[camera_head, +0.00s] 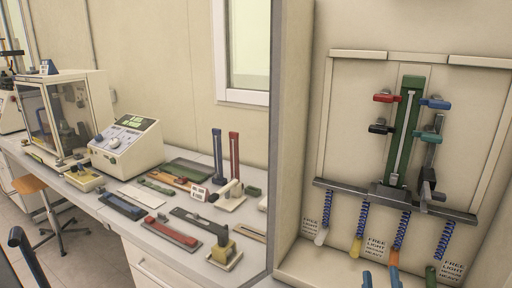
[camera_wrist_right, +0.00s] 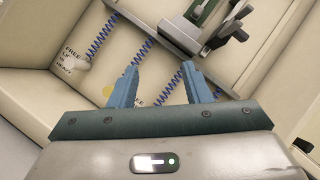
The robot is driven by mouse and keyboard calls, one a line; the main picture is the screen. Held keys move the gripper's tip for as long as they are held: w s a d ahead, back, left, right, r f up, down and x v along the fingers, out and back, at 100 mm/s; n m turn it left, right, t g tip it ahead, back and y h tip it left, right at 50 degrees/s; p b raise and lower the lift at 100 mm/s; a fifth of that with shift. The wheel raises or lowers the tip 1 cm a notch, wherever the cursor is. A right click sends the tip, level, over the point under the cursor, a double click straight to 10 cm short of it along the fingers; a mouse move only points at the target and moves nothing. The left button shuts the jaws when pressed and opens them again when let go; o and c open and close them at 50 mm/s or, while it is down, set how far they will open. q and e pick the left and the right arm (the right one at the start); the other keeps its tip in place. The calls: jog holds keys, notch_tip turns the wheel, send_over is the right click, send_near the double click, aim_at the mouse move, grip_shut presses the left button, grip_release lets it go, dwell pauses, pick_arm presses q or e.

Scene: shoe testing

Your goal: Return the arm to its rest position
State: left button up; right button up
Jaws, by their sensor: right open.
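My right gripper (camera_head: 381,281) shows at the bottom edge of the head view, only its two blue fingertips in frame. In the right wrist view the same gripper (camera_wrist_right: 160,67) has its blue fingers spread apart with nothing between them. It is in front of the panel with the hanging blue springs (camera_head: 402,230). My left gripper does not show in the head view.
The panel holds a green upright (camera_head: 405,130), red, blue and black knobs, and a metal crossbar (camera_head: 330,186). Below hang springs with coloured weights, including a yellow one (camera_head: 355,247). The left bench carries a console (camera_head: 127,145), a glass-sided case (camera_head: 40,115) and several tools.

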jog(key=s+a+f+n+g+y, duration=0.1)
jog(key=s+a+f+n+y, duration=0.1)
jog(key=a+n+y, duration=0.75)
jog(key=s+a+f+n+g+y, duration=0.1)
jog(key=s+f+n+g+y, duration=0.1)
jog(key=f+n+g, duration=0.45)
jog(key=s+a+f+n+g+y, duration=0.1)
jog(key=s+f+n+g, duration=0.2)
jog(key=n, duration=0.6)
jog(key=s+d+f+n+g+h, duration=0.5)
jog(key=s+d+f+g+h, duration=0.4)
jog(key=s+d+f, duration=0.6)
notch_tip(320, 180, down, 30)
jog(key=s+d+f+g, duration=0.1)
jog(key=s+f, duration=1.6)
jog(key=f, duration=0.2)
jog(key=shift+s+d+g, duration=0.2)
jog(key=shift+d+g, duration=0.15)
jog(key=shift+d, duration=0.05)
jog(key=shift+s+m+y, duration=0.1)
jog(key=shift+m+y, duration=0.15)
jog(key=shift+m, duration=0.05)
